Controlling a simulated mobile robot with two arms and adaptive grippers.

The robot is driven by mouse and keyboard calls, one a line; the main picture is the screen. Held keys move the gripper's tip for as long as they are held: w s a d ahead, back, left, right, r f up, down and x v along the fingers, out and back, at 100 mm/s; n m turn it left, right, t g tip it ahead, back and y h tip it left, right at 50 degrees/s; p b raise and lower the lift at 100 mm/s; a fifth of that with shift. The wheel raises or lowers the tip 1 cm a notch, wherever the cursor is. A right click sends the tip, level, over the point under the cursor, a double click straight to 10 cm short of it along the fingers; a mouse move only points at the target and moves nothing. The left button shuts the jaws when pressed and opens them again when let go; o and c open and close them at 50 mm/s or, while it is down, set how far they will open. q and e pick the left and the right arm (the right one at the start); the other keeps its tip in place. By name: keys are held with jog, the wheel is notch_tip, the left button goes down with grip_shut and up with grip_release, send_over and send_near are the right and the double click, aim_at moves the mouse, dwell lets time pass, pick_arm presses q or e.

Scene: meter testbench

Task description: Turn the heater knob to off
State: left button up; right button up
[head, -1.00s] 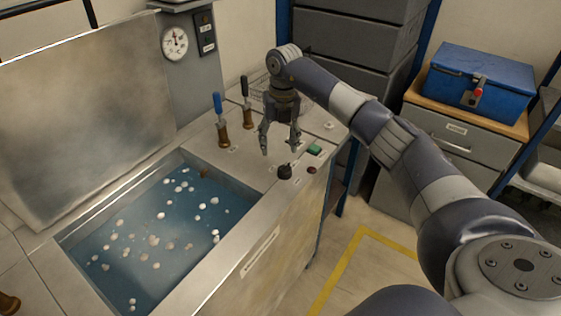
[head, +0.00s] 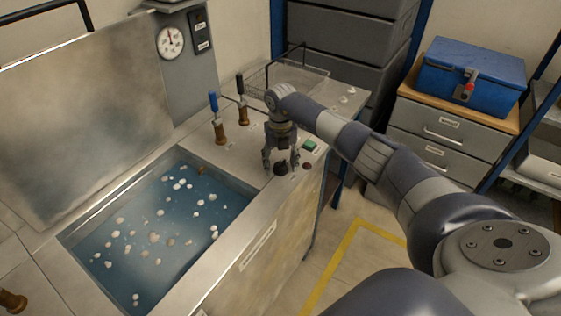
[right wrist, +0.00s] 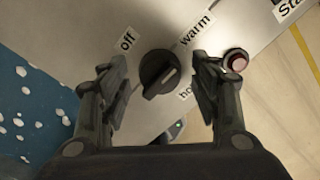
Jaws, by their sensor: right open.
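The heater knob (right wrist: 160,74) is a dark round knob with a raised grip bar. It sits on the metal panel, with labels "off" (right wrist: 127,40), "warm" (right wrist: 197,29) and a partly hidden one starting "ho" (right wrist: 186,92) around it. A pale line on the bar points between "warm" and the partly hidden label. My right gripper (right wrist: 160,85) is open, with one finger on each side of the knob and visible gaps to it. In the head view the right gripper (head: 281,168) stands over the knob (head: 281,169), pointing down. My left gripper is not in view.
A red button (right wrist: 236,61) is close beside the right finger in the wrist view. A green button (head: 309,146) and two upright valve handles (head: 215,118) (head: 241,100) stand nearby. The open water bath (head: 150,230) with floating white balls lies to the left.

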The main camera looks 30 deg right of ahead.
jog(key=shift+c, duration=0.4)
jog(key=c, duration=1)
jog(key=n+b, duration=0.2)
jog(key=n, duration=0.1)
jog(key=shift+f+b, duration=0.15)
jog(key=shift+b, duration=0.25)
jog(key=n+b, duration=0.3)
jog(key=n, duration=0.2)
jog(key=shift+n+b, duration=0.3)
jog(key=n+b, duration=0.2)
jog(key=n, duration=0.3)
jog(key=shift+n+b, duration=0.8)
jog(key=shift+n, duration=1.3)
jog(key=shift+r+n, duration=0.2)
jog(key=shift+n, duration=0.1)
